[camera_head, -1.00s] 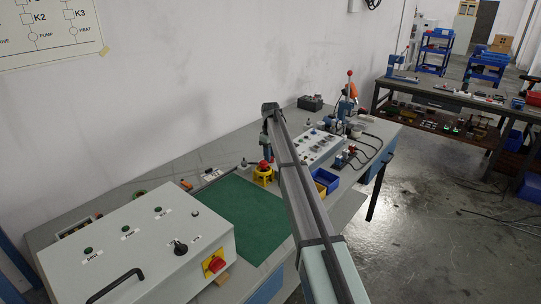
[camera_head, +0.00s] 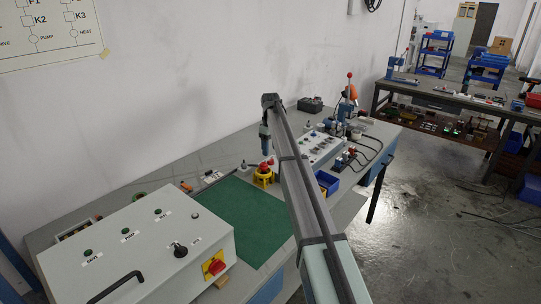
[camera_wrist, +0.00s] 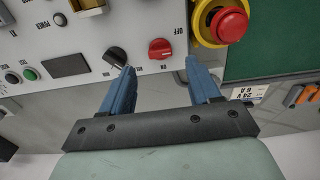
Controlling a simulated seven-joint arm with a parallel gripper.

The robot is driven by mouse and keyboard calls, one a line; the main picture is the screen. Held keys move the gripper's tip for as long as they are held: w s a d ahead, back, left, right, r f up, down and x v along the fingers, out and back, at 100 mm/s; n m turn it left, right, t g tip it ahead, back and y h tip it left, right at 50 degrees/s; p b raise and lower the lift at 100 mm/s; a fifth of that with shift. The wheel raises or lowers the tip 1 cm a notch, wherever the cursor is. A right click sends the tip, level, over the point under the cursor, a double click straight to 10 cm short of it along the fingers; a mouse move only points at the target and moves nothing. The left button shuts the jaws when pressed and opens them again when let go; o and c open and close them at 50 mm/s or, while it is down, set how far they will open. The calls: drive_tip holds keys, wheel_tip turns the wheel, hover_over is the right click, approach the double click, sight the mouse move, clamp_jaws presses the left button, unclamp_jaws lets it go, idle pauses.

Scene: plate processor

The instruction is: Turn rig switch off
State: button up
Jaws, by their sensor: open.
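A red rotary knob (camera_wrist: 160,48) with the word OFF beside it sits on a light grey control panel (camera_wrist: 75,85) in the wrist view. I cannot clearly read its other label. My gripper (camera_wrist: 159,66) is open, with its blue fingers spread to either side of the knob's line. The knob appears just beyond the fingertips, in the gap between them, and nothing is held. A black knob (camera_wrist: 115,57) is near the left fingertip. In the head view my gripper (camera_head: 265,146) hangs near the panel (camera_head: 322,147), which my arm partly covers; the red knob is hidden there.
A red emergency-stop button (camera_wrist: 229,24) on a yellow base is close to the right finger. A green mat (camera_head: 243,218) lies nearer. A grey box with switches (camera_head: 140,235) stands front left. A blue bin (camera_head: 327,181) is beside my arm.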

sight(271, 160)
wheel_tip(271, 160, up, 9)
idle(0.4)
